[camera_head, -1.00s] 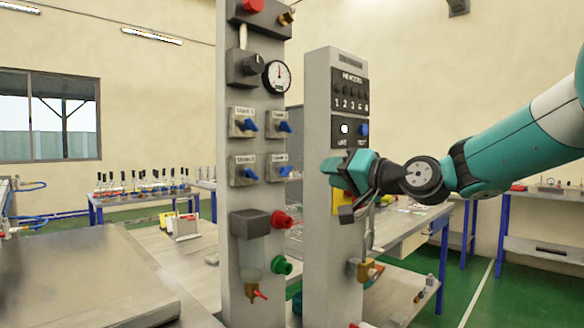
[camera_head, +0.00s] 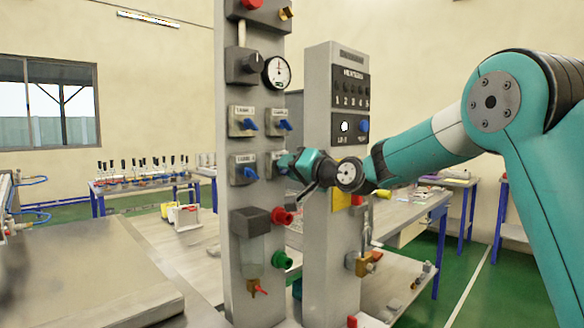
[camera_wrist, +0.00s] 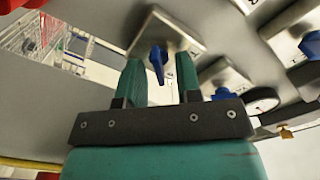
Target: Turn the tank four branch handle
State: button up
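The tank four valve, lower right of several labelled valves on the grey column, is mostly hidden in the head view behind my gripper (camera_head: 286,162). I take it as tank four by its place. In the wrist view its metal plate (camera_wrist: 178,35) and blue handle (camera_wrist: 157,63) show ahead of my gripper (camera_wrist: 160,70). My gripper is open. Its two teal fingers stand apart, one on each side of the blue handle, with gaps on both sides. I cannot tell how deep the handle sits between them.
Neighbouring blue handles sit close by: upper right (camera_head: 283,125), upper left (camera_head: 249,124) and lower left (camera_head: 249,173). Below are a red knob (camera_head: 283,217) and a green knob (camera_head: 283,261). A second grey column (camera_head: 322,260) with a switch panel stands just right, beside my arm.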

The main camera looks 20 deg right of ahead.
grip_shut()
jog(key=shift+f+n+b, duration=0.15)
jog(key=shift+n+b, duration=0.15)
jog(key=shift+b, duration=0.15)
jog(key=n+b, duration=1.7)
jog(key=shift+s+a, duration=0.2)
jog(key=shift+a, duration=0.15)
jog(key=shift+n, duration=0.3)
